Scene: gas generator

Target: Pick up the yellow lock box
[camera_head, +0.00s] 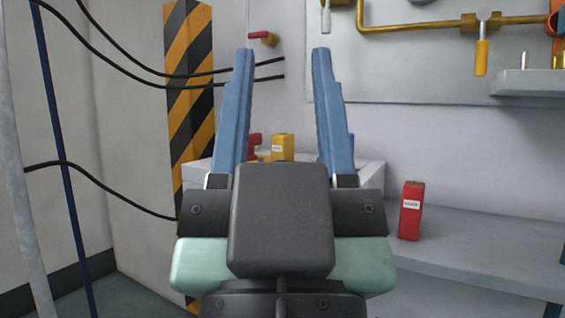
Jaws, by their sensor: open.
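A yellow lock box (282,147) with a pale label stands upright on a white raised surface. It shows between the two blue fingers of my gripper (281,58), farther away than they are. Another low yellow piece (263,155) sits just left of it, partly hidden by the left finger and the gripper body; I cannot tell what it is. My gripper is open, with its fingers wide apart and nothing between them. The gripper body hides the lower front of the white surface.
A red box (410,211) with a label stands on a grey bench (490,250) at right. Another red item (254,143) is partly hidden behind the left finger. A striped pillar (190,95) and black cables stand at left. Yellow pipes (420,27) run along the wall panel above.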

